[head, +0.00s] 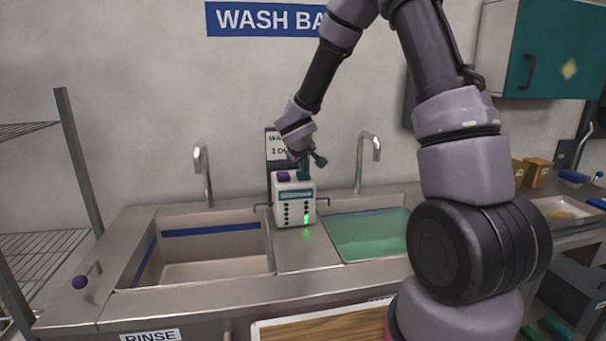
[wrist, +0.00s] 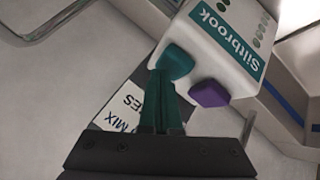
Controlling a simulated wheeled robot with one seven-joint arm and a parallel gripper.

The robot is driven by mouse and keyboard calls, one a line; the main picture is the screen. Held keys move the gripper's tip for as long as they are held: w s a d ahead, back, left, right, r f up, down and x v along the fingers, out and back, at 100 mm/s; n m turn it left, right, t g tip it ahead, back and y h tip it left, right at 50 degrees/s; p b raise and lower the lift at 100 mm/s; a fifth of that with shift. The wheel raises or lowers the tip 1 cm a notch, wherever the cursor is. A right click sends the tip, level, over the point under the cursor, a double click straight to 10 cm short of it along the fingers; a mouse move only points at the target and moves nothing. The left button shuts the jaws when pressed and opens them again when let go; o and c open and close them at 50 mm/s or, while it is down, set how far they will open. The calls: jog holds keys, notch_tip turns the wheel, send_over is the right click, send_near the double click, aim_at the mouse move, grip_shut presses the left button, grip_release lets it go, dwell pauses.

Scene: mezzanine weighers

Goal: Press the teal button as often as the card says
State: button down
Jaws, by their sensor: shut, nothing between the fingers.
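A white box dispenser (head: 293,207) with a teal label reading "Siltbrook" in the wrist view (wrist: 222,42) stands between the two sinks. On its top are a teal button (wrist: 175,61) and a purple button (wrist: 209,93); the purple one also shows in the head view (head: 284,176). My gripper (wrist: 158,78) is shut and empty, its fingertips right at the teal button; I cannot tell whether they touch. The card (head: 276,146) behind the box is partly hidden by my arm; a "3" is readable. In the wrist view the card (wrist: 118,108) shows "MIX". One green light is lit on the box front.
The left sink (head: 200,245) is empty and the right sink (head: 365,236) holds greenish water. Taps (head: 204,172) stand behind the sinks. A wire rack (head: 45,240) stands at far left.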

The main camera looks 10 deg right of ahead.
aim_at(302, 174)
jog(key=shift+r, duration=0.7)
jog(key=shift+r, duration=0.1)
jog(key=shift+r, duration=2.4)
dwell(0.6)
jog(key=r+n, duration=0.1)
jog(key=n, duration=0.4)
jog(key=r+n, duration=0.1)
jog(key=n, duration=0.5)
jog(key=r+n+h, duration=0.1)
jog(key=n, duration=0.4)
jog(key=shift+w+a+r+n, duration=0.1)
jog(key=shift+a+r+n, duration=0.2)
jog(key=shift+r+n, duration=0.1)
